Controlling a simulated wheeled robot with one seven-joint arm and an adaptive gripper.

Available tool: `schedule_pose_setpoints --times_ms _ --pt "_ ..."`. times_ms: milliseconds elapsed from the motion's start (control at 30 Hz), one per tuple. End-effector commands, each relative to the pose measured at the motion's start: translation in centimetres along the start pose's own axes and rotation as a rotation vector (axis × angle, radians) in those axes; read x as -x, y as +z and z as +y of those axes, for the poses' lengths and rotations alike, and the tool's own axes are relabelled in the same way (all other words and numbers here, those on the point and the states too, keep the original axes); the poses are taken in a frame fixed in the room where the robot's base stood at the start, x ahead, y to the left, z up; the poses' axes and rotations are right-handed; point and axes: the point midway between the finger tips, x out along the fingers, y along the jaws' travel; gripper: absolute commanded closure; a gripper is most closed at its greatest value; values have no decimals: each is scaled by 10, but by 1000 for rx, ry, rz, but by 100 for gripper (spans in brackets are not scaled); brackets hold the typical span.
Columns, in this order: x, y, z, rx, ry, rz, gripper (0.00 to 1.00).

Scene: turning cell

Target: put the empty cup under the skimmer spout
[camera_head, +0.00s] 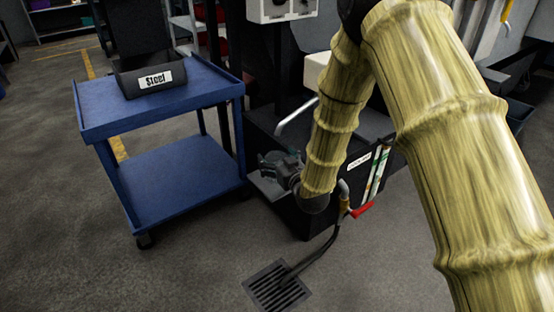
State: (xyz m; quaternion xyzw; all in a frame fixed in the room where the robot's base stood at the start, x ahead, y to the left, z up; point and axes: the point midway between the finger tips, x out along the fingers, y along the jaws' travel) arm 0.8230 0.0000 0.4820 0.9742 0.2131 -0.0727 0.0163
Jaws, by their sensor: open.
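My gripper (270,163) is open, beside the left side of a black tank (298,215) and above a small grey ledge (266,187). A bent pale metal tube (297,115), possibly the skimmer spout, rises from the tank above and behind my gripper. No cup can be made out; my gripper and arm hide part of the ledge and tank. I cannot tell whether anything stands between the fingers.
A blue two-shelf cart (190,105) stands left of the tank, with a black bin (140,82) labelled "Steel" on top. A red-handled valve (361,209) and dark hose are at the tank's front. A floor drain (277,287) lies before it. Front-left floor is clear.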

Motion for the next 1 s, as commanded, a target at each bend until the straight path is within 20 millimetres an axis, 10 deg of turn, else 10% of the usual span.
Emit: schedule_pose_setpoints --times_ms 700,1000 --pt "105 -3 0 0 0 -2 12" --pt "120 -2 0 0 0 -1 12"
